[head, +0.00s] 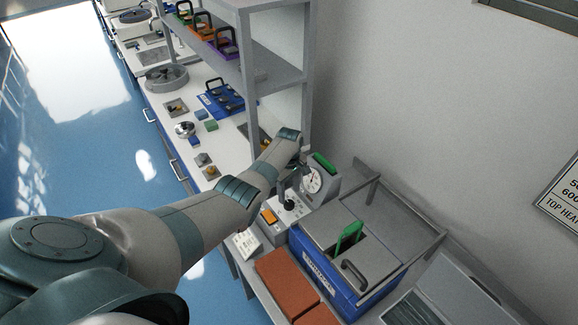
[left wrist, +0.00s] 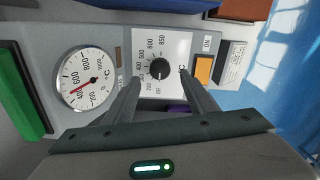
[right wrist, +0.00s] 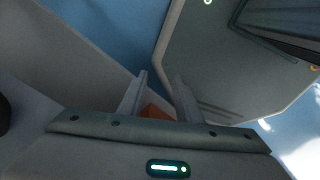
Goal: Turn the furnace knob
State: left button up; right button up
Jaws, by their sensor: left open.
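The furnace knob (left wrist: 160,70) is a small black round knob on a white dial plate (left wrist: 178,45) marked with temperatures, in the left wrist view. My left gripper (left wrist: 159,76) is open, with one fingertip on each side of the knob and a visible gap on both sides. A round white temperature gauge (left wrist: 88,78) with a red needle sits beside the plate. In the head view the gauge (head: 312,181) shows at the end of my left arm, which hides part of the furnace. My right gripper (right wrist: 160,82) is open and empty, away from the furnace.
An orange switch (left wrist: 203,70) sits beside the dial plate. In the head view a blue box (head: 325,277) with grey lids and a green handle stands close by, with rust-coloured blocks (head: 285,282) in front. A grey shelf (head: 262,85) rises behind my left arm.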

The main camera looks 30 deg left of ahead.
aim_at(289, 203)
pick_arm(q)
notch_tip(289, 203, up, 12)
jog(key=b, duration=0.1)
jog(key=shift+f, duration=0.2)
jog(key=shift+f, duration=0.1)
dwell(0.7)
